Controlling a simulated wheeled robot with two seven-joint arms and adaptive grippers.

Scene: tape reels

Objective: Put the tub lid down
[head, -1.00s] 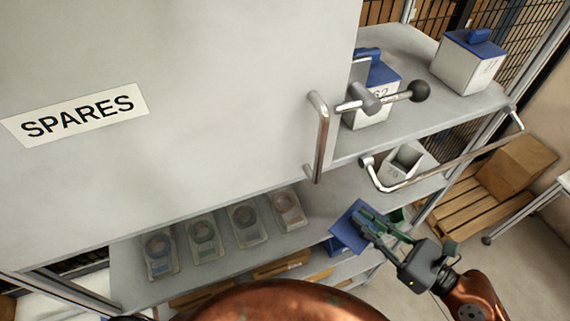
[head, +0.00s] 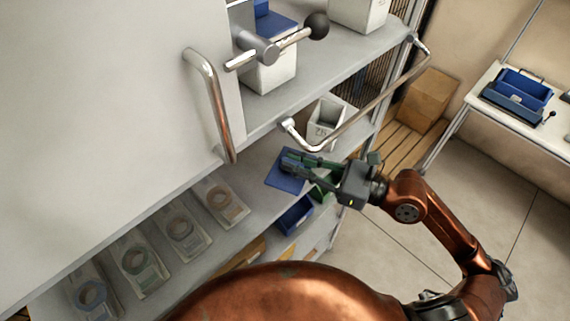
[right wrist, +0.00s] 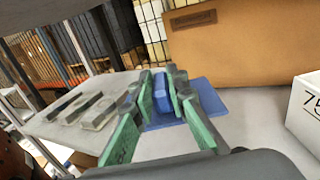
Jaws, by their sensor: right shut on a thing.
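The tub lid (head: 284,182) is a flat blue square with a raised blue grip. My right gripper (head: 290,162) is shut on that grip, with the lid below the fingers. In the right wrist view the green-padded fingers (right wrist: 176,92) pinch the grip, and the lid (right wrist: 209,97) lies level at or just above the grey shelf (right wrist: 255,103). I cannot tell whether it touches. An open white tub (head: 322,128) with a number stands on the same shelf, behind and right of the lid. My left gripper is out of view.
Several trays with rings (head: 181,232) line the shelf to the left. A door handle (head: 212,105) and a bent metal bar (head: 375,100) are close above. A blue bin (head: 295,214) sits below. A cardboard box (right wrist: 240,50) stands behind the lid.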

